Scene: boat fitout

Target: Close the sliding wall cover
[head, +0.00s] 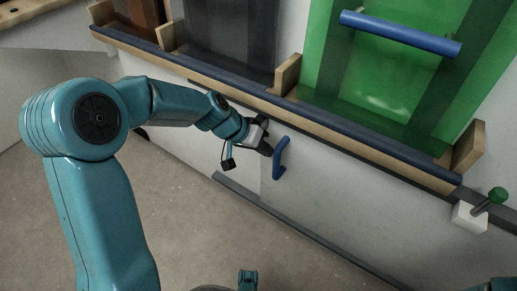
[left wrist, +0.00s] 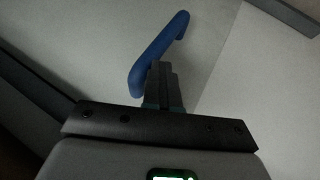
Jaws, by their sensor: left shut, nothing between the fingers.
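The sliding wall cover (head: 335,190) is a pale panel low on the wall, below the long shelf. Its blue bar handle (head: 279,160) stands out near a vertical seam in the wall. My left gripper (head: 268,150) is at the left side of this handle, close to its upper half. My right gripper is not in view.
A dark-edged shelf (head: 230,93) with wooden dividers runs above the cover. A green translucent panel with a blue bar (head: 400,33) stands over it. A grey rail (head: 305,238) runs along the wall's foot. A green-knobbed lever (head: 497,195) sits at right. The floor is clear.

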